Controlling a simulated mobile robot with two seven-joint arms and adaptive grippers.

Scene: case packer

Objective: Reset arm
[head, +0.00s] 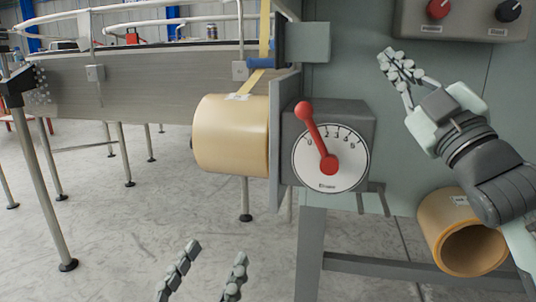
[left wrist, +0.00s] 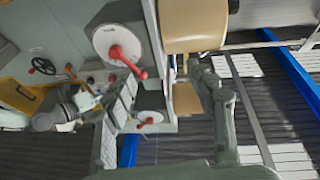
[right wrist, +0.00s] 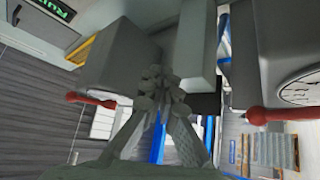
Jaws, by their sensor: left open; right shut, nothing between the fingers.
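A white round dial (head: 346,172) with a number scale sits on a grey box. Its red arm (head: 317,138) points up and left, near the 0 end of the scale. The dial also shows in the left wrist view (left wrist: 108,40) and partly at the right edge of the right wrist view (right wrist: 302,88). My right gripper (head: 388,56) is shut and empty, up and right of the dial, apart from it. Its closed fingers show in the right wrist view (right wrist: 160,88). My left gripper (head: 212,258) is open and empty, below and left of the dial.
A tan tape roll (head: 232,134) hangs just left of the dial box. Another roll (head: 455,232) sits lower right. A control panel with a red knob (head: 439,9) is at the top right. A conveyor (head: 150,85) runs at the back left.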

